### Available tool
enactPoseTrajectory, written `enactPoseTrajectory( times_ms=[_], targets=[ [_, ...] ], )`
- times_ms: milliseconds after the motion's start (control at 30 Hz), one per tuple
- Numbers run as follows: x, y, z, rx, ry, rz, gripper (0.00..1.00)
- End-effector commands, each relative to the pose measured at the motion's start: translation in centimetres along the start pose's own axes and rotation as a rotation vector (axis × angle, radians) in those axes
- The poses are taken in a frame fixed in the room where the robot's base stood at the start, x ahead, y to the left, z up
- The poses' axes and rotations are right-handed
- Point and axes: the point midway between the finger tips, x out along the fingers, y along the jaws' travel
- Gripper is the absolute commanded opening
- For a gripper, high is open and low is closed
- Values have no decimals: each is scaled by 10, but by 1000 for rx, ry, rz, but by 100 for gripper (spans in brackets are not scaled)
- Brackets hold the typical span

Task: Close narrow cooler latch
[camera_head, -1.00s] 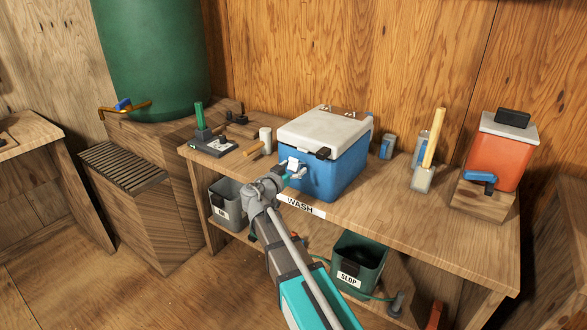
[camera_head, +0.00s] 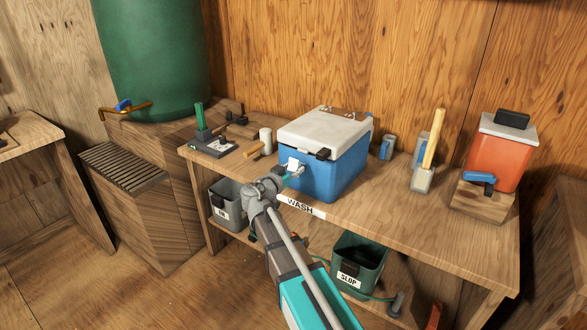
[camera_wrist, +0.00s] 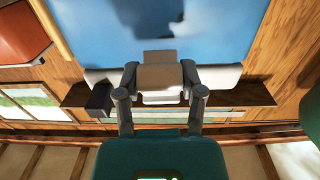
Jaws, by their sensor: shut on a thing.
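The cooler (camera_head: 325,178) has a blue body and a white lid (camera_head: 325,132), and stands on the bench; the lid is down. A pale latch (camera_head: 292,163) is on its front left, and a black latch (camera_head: 320,153) is to the right. In the wrist view the pale latch (camera_wrist: 160,78) lies between the two fingers, near a dark catch (camera_wrist: 158,57) on the blue front. My gripper (camera_head: 297,172) is at the cooler's front, and its fingers (camera_wrist: 160,82) are shut on the pale latch. The exact contact and whether the latch is fastened cannot be told.
To the right are a wooden-handled brush (camera_head: 431,150) and a red dispenser (camera_head: 497,155). Bins, including the SLOP bin (camera_head: 345,278), sit below. The bench front right is clear.

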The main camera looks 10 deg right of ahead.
Motion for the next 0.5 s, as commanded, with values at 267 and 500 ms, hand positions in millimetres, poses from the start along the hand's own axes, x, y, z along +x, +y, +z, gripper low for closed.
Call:
enactPoseTrajectory(
  times_ms=[267,500],
  targets=[
    [0,0,-8,1,-75,0,3],
    [2,0,-15,2,-193,1,3]
  ],
)
